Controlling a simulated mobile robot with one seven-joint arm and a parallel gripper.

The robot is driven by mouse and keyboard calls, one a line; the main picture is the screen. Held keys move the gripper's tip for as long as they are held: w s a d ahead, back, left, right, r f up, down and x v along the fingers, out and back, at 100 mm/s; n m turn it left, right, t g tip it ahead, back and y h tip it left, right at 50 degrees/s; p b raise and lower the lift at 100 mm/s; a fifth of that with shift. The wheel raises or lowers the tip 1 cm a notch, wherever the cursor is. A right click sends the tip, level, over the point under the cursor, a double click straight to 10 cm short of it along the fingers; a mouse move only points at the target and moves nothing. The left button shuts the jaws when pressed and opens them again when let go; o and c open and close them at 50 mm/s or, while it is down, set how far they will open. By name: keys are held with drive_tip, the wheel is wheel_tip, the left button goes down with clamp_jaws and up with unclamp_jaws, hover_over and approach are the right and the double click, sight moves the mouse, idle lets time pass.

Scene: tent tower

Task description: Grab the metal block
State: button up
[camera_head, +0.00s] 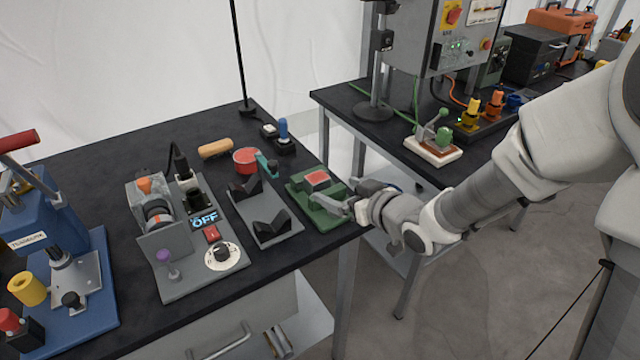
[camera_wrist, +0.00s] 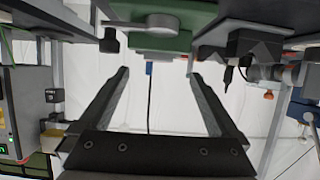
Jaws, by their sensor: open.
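The green base (camera_wrist: 190,14) is at the top there, and a greyish block-like part (camera_wrist: 155,24) shows beyond the fingertips. I cannot tell whether a finger touches the block.
A grey plate with black V-shaped supports (camera_head: 264,216) stands just left of the green base. A red round container (camera_head: 246,161) with a teal-handled tool is behind it. A grey device marked OFF (camera_head: 190,235) is farther left. A second table (camera_head: 372,130) stands behind right.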

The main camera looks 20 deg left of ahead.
sight(322, 182)
drive_tip(key=b+x, duration=0.1)
drive_tip(key=x, duration=0.7)
drive_tip(key=shift+w+a+f, duration=0.1)
drive_tip(key=shift+w+f, duration=0.1)
drive_tip(key=shift+w, duration=0.05)
clamp_jaws()
